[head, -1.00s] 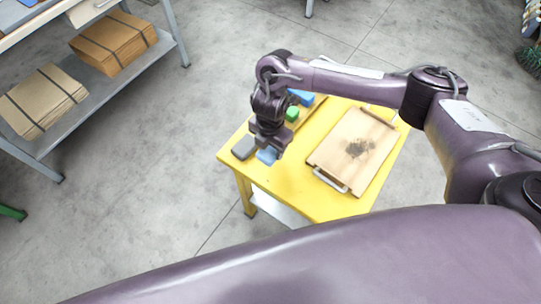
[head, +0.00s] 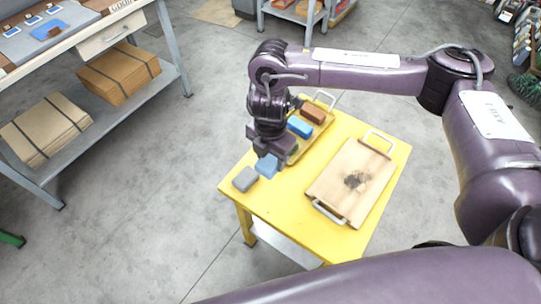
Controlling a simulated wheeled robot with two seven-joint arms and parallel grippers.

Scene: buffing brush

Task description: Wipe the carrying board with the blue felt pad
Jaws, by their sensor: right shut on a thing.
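The blue felt pad (head: 267,166) is in my right gripper (head: 268,155), whose jaws are shut on it. The gripper points down over the left part of the yellow table, and the pad appears slightly above the surface. The carrying board (head: 337,193) is a pale wooden board with metal handles, lying on the right side of the table. A dark smudge (head: 355,181) marks its middle. The pad is left of the board and apart from it. My left gripper is out of view.
A grey block (head: 245,179) lies at the table's left corner. Behind the gripper, a tray with a metal handle (head: 325,97) holds a brown block (head: 313,112), a blue block (head: 299,127) and a partly hidden green one. Bare yellow tabletop (head: 289,194) separates pad and board.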

